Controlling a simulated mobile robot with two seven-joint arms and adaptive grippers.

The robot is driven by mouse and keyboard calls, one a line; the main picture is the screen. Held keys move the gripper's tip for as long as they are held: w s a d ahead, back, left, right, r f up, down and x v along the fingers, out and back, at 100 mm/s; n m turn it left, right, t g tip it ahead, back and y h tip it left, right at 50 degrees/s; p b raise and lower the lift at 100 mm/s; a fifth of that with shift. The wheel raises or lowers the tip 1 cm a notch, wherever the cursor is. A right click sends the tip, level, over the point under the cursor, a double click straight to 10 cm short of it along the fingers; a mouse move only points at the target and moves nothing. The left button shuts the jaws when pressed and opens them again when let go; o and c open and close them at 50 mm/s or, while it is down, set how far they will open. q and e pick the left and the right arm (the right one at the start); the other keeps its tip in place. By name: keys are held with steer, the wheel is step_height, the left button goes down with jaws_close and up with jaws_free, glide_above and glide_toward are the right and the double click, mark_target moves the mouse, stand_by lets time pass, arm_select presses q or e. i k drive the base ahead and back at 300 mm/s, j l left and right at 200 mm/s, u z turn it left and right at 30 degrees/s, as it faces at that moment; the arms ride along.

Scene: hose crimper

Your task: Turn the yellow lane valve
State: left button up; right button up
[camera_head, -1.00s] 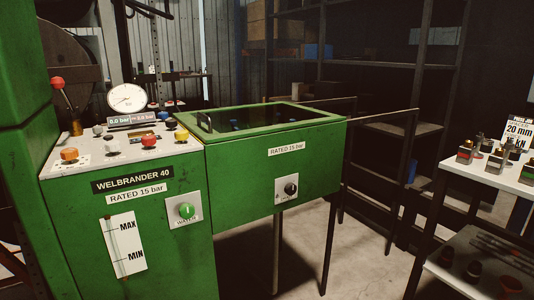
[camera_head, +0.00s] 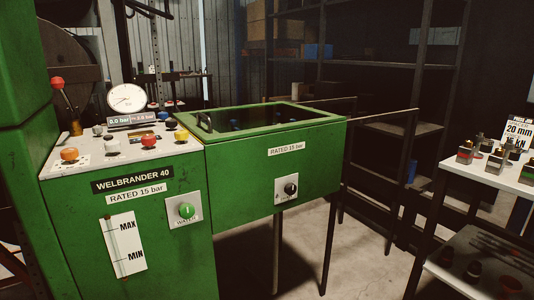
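A yellow knob (camera_head: 181,135) stands at the right end of the control panel top on the green machine, near the lidded green tank; it looks like the yellow lane valve. An orange knob (camera_head: 69,155), a white knob (camera_head: 112,146) and a red knob (camera_head: 148,140) stand to its left in the same front row. The round gauge (camera_head: 127,98) stands behind them, over a display reading about 0.0 bar. Neither of my grippers is in the head view.
The green tank (camera_head: 270,160) with a dark top window and a handle adjoins the panel on the right. A red-knobbed lever (camera_head: 62,95) rises at the left. A white table (camera_head: 490,175) with small fittings stands at far right.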

mark_target(181, 136)
steer(key=i+j+u, duration=0.1)
steer(key=i+u, duration=0.25)
steer(key=i, duration=0.2)
steer(key=i+l+u, duration=0.1)
steer(key=i+u, duration=0.25)
steer(key=i, duration=0.15)
steer(key=i+l+u, duration=0.2)
steer(key=i+u, duration=0.15)
steer(key=i, duration=0.2)
